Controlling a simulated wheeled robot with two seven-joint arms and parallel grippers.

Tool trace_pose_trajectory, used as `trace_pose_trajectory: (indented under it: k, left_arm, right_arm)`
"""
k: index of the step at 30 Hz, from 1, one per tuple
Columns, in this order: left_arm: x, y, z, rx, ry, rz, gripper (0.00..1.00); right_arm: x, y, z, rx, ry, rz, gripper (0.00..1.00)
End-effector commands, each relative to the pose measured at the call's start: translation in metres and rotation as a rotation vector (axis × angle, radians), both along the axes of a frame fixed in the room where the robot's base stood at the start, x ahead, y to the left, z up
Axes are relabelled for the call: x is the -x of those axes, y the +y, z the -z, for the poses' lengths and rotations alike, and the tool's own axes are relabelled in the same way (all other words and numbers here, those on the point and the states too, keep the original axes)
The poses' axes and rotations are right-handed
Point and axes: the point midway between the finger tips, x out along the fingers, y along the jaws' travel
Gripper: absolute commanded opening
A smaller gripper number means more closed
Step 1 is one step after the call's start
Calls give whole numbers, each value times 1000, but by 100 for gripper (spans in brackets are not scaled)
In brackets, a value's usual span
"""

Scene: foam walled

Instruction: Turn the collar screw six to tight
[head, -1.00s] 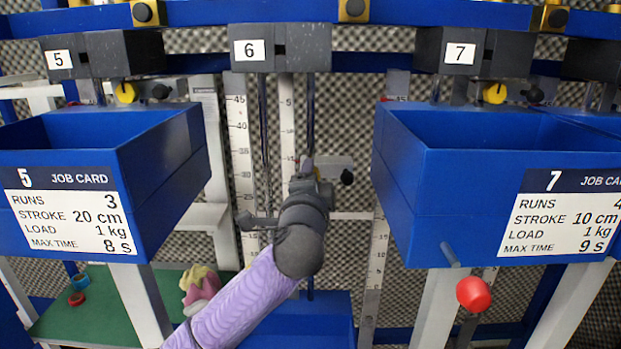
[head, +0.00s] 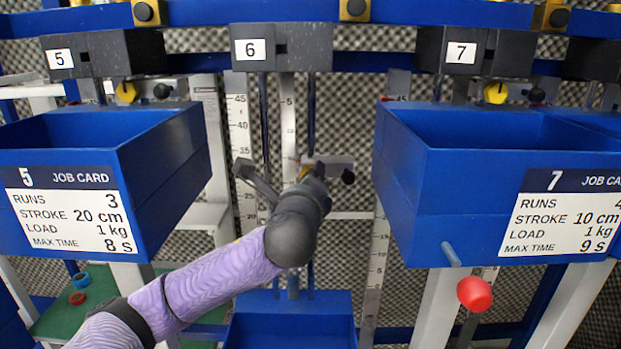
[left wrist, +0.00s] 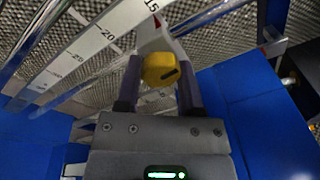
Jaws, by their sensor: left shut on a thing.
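The station six block (head: 281,48) hangs from the blue rail, with rods and ruled scales below it. The yellow collar screw (left wrist: 160,68) sits between the two dark fingers of my left gripper (left wrist: 157,84) in the left wrist view, with a dark slot on its face. The gripper is shut on it. In the head view my left gripper (head: 312,170) is at the light collar plate (head: 335,162), and the wrist hides most of the screw. How tight the screw is cannot be told. My right gripper is not in view.
Blue bins with job cards five (head: 165,170) and seven (head: 405,210) flank the arm closely. A black knob (head: 348,177) is just right of the collar. A red knob (head: 475,293) sticks out below bin seven. A blue bin (head: 290,325) stands underneath.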

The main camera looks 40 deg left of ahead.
Motion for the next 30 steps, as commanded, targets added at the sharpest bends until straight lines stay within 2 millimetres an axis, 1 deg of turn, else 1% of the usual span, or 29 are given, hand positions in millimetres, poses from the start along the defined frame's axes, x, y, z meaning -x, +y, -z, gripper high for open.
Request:
trace_pose_trajectory:
  k: [9, 25, 26, 27, 29, 30]
  left_arm:
    - [0, 0, -1, -81, 65, 0, 0]
    - [0, 0, 0, -96, 79, 1, 0]
    - [0, 0, 0, -96, 79, 1, 53]
    - [0, 0, 0, -96, 79, 1, 61]
    - [0, 0, 0, -95, 78, 1, 74]
    - [0, 0, 0, -95, 78, 1, 82]
  right_arm:
    - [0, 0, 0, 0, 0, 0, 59]
    - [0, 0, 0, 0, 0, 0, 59]
    - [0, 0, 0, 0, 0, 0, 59]
    - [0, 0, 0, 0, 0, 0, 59]
    - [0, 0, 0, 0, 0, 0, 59]
    - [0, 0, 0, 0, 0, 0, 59]
